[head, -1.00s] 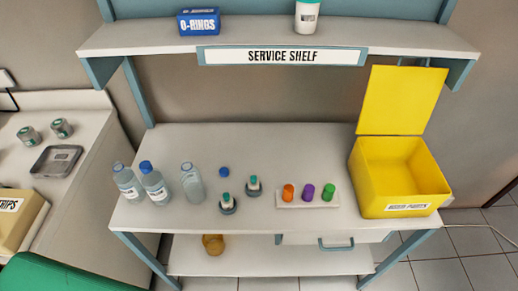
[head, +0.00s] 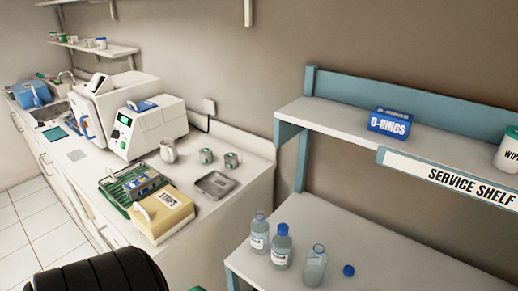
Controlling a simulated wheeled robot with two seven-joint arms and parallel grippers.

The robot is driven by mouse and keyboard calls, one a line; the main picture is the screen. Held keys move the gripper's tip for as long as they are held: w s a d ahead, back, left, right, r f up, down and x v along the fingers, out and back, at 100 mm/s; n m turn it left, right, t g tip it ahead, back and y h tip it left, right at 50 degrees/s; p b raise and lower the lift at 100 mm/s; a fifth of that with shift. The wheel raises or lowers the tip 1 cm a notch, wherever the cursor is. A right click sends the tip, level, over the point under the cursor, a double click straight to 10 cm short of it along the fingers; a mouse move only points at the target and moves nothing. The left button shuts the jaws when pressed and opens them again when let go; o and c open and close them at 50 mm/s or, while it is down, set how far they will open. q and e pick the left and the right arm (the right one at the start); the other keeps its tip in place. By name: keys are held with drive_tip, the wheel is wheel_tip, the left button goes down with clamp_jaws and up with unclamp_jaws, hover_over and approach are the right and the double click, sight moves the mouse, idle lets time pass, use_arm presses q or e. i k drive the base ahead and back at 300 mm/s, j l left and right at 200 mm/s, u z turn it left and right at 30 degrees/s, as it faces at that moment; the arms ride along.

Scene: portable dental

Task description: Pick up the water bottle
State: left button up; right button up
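Three clear plastic bottles stand upright at the left end of the service table. The left bottle (head: 259,234) has a white label and stands nearest the table's left edge. The middle bottle (head: 281,247) has a blue cap and a white label. The right bottle (head: 314,266) looks uncapped, and a loose blue cap (head: 348,270) lies on the table to its right. Which one the task means cannot be told. Neither of my grippers is in view.
The service table (head: 400,265) has a shelf above with a blue O-rings box (head: 389,124) and a white tub (head: 508,150). A counter to the left holds a metal tray (head: 216,184), a yellow box (head: 162,213) and white machines. A black ribbed thing (head: 100,272) fills the lower left.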

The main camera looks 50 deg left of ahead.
sight(260, 226)
drive_tip(key=u, duration=1.45)
